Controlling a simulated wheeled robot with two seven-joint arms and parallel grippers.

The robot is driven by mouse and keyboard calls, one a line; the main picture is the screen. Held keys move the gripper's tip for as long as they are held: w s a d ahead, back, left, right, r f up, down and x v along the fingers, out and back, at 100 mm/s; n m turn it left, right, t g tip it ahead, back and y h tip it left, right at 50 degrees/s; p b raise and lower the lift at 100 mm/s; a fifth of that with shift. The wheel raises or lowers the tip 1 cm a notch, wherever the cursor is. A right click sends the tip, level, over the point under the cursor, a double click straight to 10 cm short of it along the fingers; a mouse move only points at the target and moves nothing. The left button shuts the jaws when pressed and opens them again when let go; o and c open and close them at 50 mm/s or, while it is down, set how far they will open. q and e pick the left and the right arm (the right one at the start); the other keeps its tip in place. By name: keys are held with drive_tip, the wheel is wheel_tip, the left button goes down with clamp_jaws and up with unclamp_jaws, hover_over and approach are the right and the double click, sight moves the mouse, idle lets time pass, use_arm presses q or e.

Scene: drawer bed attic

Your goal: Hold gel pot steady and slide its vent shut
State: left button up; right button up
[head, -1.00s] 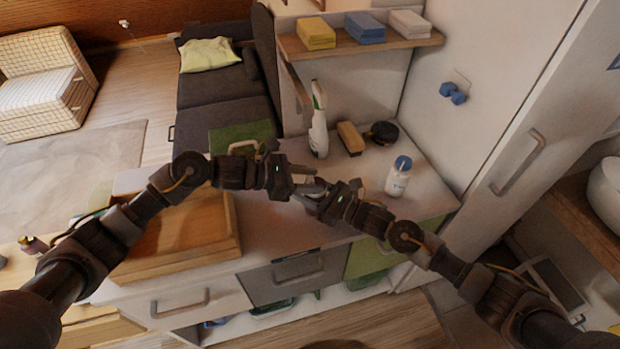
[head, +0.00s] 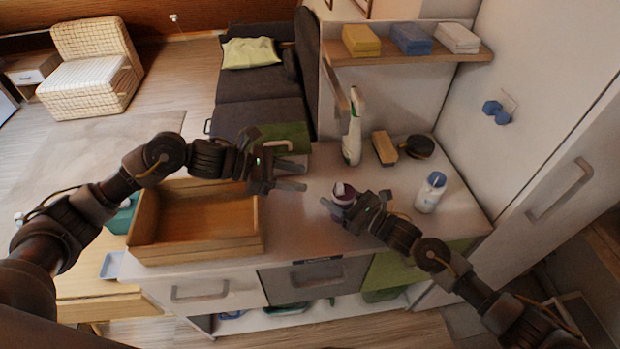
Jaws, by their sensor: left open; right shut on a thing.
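The gel pot (head: 343,191) is a small dark purple pot with a pale top, on or just above the white counter near its middle. My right gripper (head: 338,205) is shut on it, and the fingers hide part of its side. The vent is too small to make out. My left gripper (head: 305,177) is open and empty, to the left of the pot and apart from it, with its fingers pointing right.
A wooden tray (head: 195,252) sits left on the counter (head: 300,225). A spray bottle (head: 352,135), a brush (head: 384,148), a round black object (head: 420,146) and a white bottle with blue cap (head: 430,193) stand behind and right. A shelf (head: 400,52) holds folded cloths.

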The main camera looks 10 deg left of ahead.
idle(0.4)
drive_tip(key=o, duration=1.1)
